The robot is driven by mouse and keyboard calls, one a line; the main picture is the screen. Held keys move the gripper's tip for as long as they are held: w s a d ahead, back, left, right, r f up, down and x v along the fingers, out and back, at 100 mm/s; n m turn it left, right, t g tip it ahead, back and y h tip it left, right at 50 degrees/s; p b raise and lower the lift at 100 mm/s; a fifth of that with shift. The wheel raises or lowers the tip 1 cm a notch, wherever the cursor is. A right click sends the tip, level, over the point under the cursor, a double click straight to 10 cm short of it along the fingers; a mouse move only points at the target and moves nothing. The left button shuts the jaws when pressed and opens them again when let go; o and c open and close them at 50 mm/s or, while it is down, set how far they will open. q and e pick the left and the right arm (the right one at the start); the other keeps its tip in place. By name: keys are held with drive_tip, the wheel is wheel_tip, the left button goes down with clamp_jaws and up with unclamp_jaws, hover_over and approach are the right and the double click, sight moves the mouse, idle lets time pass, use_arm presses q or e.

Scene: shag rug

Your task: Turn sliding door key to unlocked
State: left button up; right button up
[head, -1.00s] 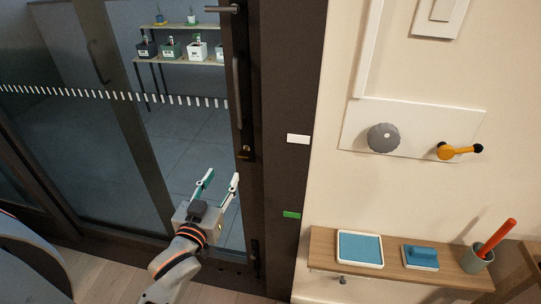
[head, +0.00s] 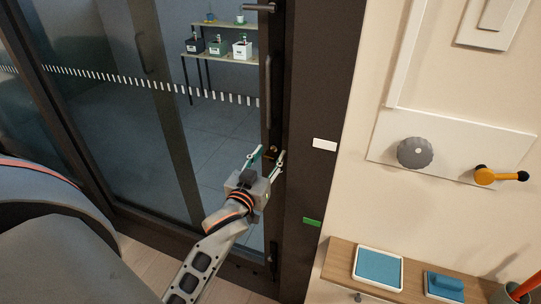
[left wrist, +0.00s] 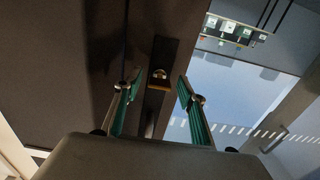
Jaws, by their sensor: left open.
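The sliding door key (head: 270,154) is a small brass-coloured piece on a dark lock plate on the dark door frame. In the left wrist view the key (left wrist: 159,77) lies between and beyond the fingertips. My left gripper (head: 268,158) is open, with green-and-white fingers pointing up at the lock. In the left wrist view the open left gripper (left wrist: 160,84) has one finger on each side of the lock plate and holds nothing. I cannot tell whether a finger touches the plate. The right gripper is not in view.
A long dark handle (head: 268,95) runs up the door above the lock. The glass door (head: 205,140) fills the left. On the right wall are a grey knob (head: 415,152), an orange lever (head: 495,176) and a wooden shelf (head: 345,248) below.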

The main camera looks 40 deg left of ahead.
use_arm(q)
drive_tip(key=shift+w, duration=0.35)
drive_tip(key=c, duration=1.1)
drive_tip(key=shift+c, duration=0.2)
drive_tip(key=shift+o, duration=0.2)
